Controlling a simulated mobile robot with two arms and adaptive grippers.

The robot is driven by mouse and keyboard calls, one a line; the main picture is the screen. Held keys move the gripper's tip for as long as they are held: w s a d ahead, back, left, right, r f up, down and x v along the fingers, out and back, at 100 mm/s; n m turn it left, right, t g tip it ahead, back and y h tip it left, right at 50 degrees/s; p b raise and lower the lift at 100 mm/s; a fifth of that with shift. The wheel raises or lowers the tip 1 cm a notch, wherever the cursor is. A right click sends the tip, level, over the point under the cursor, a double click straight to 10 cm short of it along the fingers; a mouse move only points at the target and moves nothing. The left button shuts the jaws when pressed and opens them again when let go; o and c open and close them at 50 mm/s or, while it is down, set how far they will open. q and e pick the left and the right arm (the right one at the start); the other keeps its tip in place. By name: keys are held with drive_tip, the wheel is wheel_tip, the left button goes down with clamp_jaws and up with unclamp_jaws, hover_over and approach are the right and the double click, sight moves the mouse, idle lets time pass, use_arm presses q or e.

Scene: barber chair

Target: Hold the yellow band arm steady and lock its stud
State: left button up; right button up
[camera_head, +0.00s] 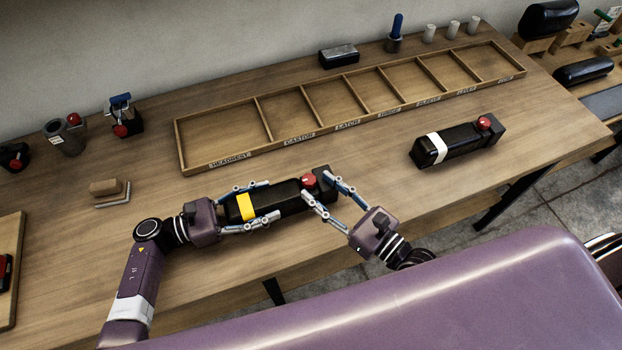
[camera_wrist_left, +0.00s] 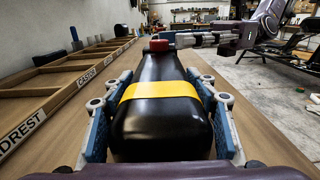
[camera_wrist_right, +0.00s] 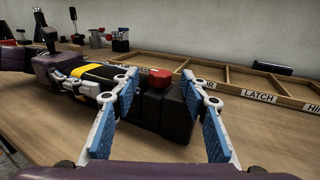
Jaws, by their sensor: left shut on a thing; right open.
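The yellow band arm is a black padded block with a yellow band (camera_head: 246,207), lying on the bench in front of the tray. My left gripper (camera_head: 247,206) is shut on its banded end, one finger along each side; the left wrist view (camera_wrist_left: 162,112) shows this too. The red stud (camera_head: 308,181) stands on top near its right end. My right gripper (camera_head: 328,187) is open, its fingers on either side of the stud end. In the right wrist view the red stud (camera_wrist_right: 161,78) shows between the open fingers, apart from them.
A similar black arm with a white band (camera_head: 437,149) and red stud lies to the right. A labelled compartment tray (camera_head: 184,150) runs behind, its compartments empty. Wooden blocks (camera_head: 105,187) lie at left. The purple surface (camera_head: 400,300) fills the lower front.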

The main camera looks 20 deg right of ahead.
drive_tip(key=v, duration=0.7)
drive_tip(key=shift+s+d, duration=0.15)
drive_tip(key=shift+s, duration=0.15)
use_arm(q)
drive_tip(key=o, duration=1.9)
